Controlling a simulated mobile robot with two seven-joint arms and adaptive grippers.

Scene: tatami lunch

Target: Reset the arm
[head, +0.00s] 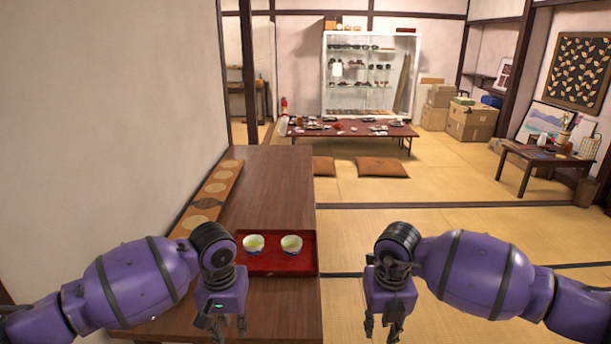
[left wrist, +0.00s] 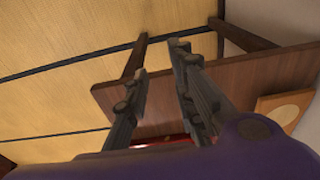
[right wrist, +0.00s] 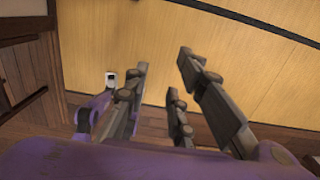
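My left gripper (head: 228,328) hangs in front of the red tray, above the near part of the brown wooden table (head: 275,180). Its fingers stand apart with nothing between them, as the left wrist view also shows (left wrist: 160,62). My right gripper (head: 382,328) hangs to the right of the table, over the tatami floor. Its fingers are apart and empty in the right wrist view (right wrist: 165,62). Both forearms are bent, with the grippers pointing down.
A red tray (head: 275,264) on the table holds two cups, the left cup (head: 253,244) and the right cup (head: 291,245). A low set table (head: 350,140) and cushions stand farther back.

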